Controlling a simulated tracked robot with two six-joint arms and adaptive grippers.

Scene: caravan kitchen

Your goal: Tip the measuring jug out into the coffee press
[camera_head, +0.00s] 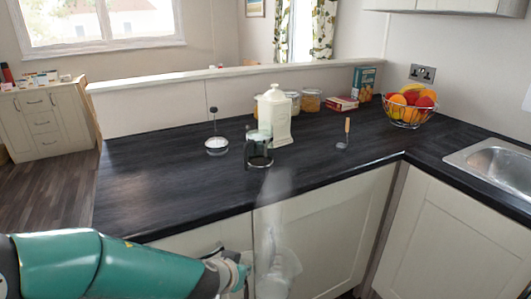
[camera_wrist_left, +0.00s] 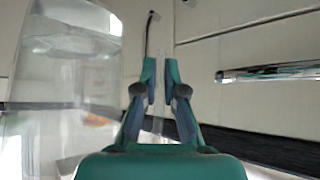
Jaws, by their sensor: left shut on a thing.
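The clear measuring jug (camera_head: 284,266) is in front of the cabinet doors, below the counter's front edge. In the left wrist view the jug (camera_wrist_left: 70,85) fills the left side, see-through, and looks roughly upright. My left gripper (camera_head: 238,270) is shut on the jug's side, apparently at its thin clear handle; in the wrist view its fingertips (camera_wrist_left: 158,88) are close together. A faint whitish haze rises above the jug toward the counter. The coffee press (camera_head: 259,149), glass with a dark frame, stands on the counter beyond and above the jug. My right gripper is not in view.
A cream canister (camera_head: 274,115) stands right behind the press. Jars (camera_head: 310,100), boxes, a fruit basket (camera_head: 410,105) and a sink (camera_head: 495,165) lie right. The dark counter (camera_head: 165,185) at left is clear.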

